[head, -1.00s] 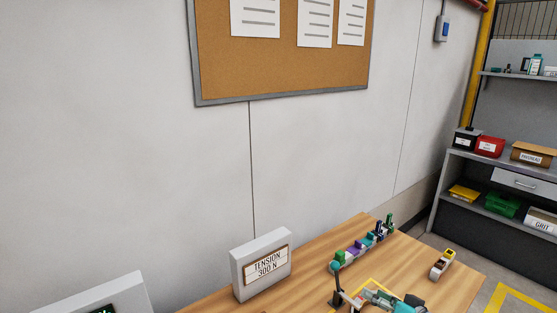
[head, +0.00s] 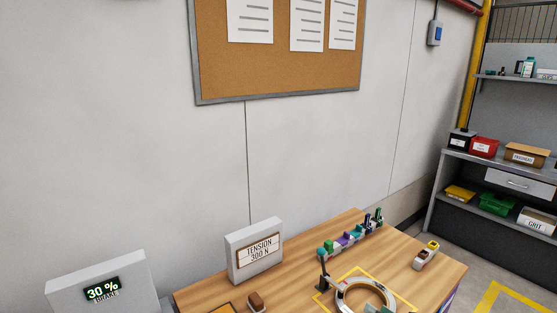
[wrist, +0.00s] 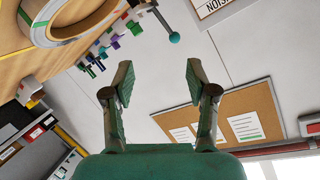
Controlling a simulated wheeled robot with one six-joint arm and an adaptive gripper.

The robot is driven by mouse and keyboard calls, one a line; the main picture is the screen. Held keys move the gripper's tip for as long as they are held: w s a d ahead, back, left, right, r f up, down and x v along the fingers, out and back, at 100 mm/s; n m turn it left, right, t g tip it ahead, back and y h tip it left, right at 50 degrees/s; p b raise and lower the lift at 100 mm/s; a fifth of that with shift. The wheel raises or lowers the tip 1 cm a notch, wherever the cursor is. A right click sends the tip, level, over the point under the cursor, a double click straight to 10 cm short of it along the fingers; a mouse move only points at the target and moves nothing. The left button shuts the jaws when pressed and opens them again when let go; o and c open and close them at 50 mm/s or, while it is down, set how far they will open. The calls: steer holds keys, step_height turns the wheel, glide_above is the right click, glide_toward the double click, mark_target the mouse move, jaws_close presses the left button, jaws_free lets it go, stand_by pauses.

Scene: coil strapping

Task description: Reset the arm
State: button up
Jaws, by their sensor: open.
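My gripper (wrist: 157,82) shows in the wrist view with its two green-padded fingers wide apart and nothing between them. Beyond the fingers is the pale wall. In the head view only a small teal piece, which I take for part of my arm, shows at the bottom edge by the coil. A pale ring-shaped coil (head: 347,297) lies on the wooden table (head: 205,294) inside a yellow outline. It also shows at the upper left of the wrist view (wrist: 48,35).
A "TENSION 300 N" sign (head: 254,250) and a "30 %" display box (head: 102,290) stand by the wall. A row of coloured pieces (head: 349,236) lies along the table's back. A small yellow-topped device (head: 427,255) sits at right. Shelving (head: 500,180) stands further right.

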steer(key=s+a+f+h, duration=0.1)
steer(key=s+f, duration=0.2)
steer(key=s+a+f+m+h, duration=0.1)
steer(key=s+f, duration=0.2)
steer(key=s+a+f+m, duration=0.1)
steer(key=s+f, duration=0.3)
steer(key=shift+a+h, duration=0.25)
steer(key=shift+h, duration=0.15)
steer(key=s+a+f+h, duration=0.1)
steer(key=s+a+h, duration=0.1)
steer(key=s, duration=1.2)
steer(key=s+a+f+h, duration=0.1)
steer(key=s+h, duration=0.1)
steer(key=s, duration=1.2)
steer(key=s+a+r+n+t, duration=0.1)
steer(key=s+r+n, duration=0.2)
steer(key=s+r, duration=0.7)
steer(key=shift+s+a+r+t, duration=0.3)
steer(key=shift+s+r, duration=0.1)
steer(key=shift+s, duration=0.8)
